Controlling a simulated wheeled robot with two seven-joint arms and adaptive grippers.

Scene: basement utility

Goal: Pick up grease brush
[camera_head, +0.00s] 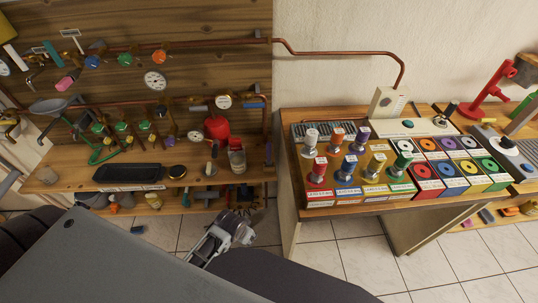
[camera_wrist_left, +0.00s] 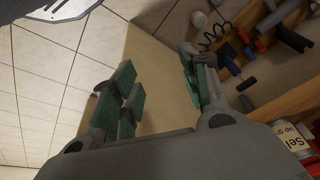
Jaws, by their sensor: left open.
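I cannot make out the grease brush for certain. A small upright item with a pale base (camera_head: 210,169) on the left workbench may be it, but it is too small to tell. My left gripper (camera_head: 243,218) is in front of and below the bench's front edge, apart from everything on the bench. In the left wrist view my left gripper (camera_wrist_left: 160,100) shows its green finger pads spread, with nothing between them. My right gripper is not in view.
A lower shelf (camera_head: 180,202) holds tools. The right table (camera_head: 284,150) carries colored blocks. Floor tiles are clear between.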

